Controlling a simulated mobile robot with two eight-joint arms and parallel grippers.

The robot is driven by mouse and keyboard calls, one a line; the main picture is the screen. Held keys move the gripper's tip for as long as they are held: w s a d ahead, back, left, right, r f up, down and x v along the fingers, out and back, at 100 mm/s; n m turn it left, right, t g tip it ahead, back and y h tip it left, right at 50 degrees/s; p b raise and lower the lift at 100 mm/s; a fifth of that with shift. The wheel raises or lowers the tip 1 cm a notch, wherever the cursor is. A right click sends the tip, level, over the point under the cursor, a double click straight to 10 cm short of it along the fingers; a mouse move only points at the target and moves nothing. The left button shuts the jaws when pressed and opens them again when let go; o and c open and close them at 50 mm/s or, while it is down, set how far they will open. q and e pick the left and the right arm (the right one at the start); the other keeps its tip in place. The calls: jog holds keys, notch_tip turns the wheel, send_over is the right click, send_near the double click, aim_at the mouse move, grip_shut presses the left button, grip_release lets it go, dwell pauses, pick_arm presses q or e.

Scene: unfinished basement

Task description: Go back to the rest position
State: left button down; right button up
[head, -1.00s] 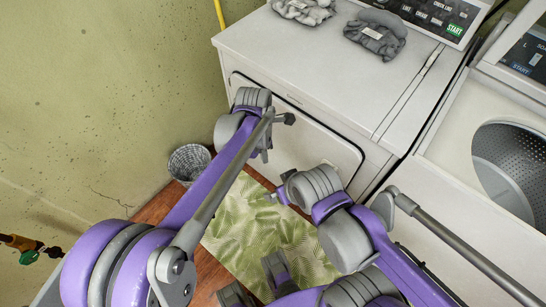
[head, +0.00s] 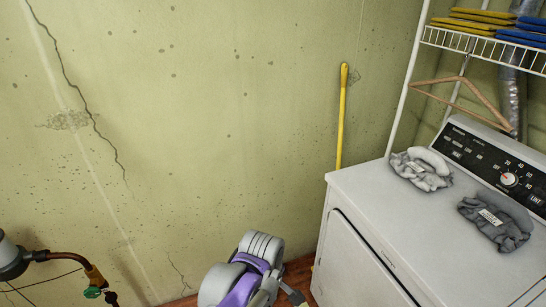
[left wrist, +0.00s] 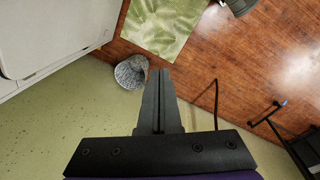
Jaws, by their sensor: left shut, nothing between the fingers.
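My left gripper (left wrist: 159,75) shows in the left wrist view with its two dark fingers together and nothing between them. It points out over the floor, near a grey wire basket (left wrist: 131,72) in the picture. My right gripper is in neither view.
A white dryer (head: 350,195) carries two grey cloth items (head: 421,169) (head: 497,222). A yellow pole (head: 342,115) leans by the wall. A wire shelf (head: 480,42) holds folded cloths. The wrist view shows a leaf-patterned mat (left wrist: 163,25) on the wood floor (left wrist: 230,70).

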pick_arm(q)
jog(key=s+a+m+t+p, duration=0.1)
jog(key=s+a+m+t, duration=0.1)
jog(key=s+a+m, duration=0.3)
jog(key=s+a+r+m+t+p, duration=0.1)
jog(key=s+a+m, duration=0.4)
jog(key=a, duration=0.7)
jog(key=shift+s+a+r+m+t+y, duration=0.15)
jog(key=shift+s+m+t+y, duration=0.25)
jog(key=shift+s, duration=0.6)
dwell(0.3)
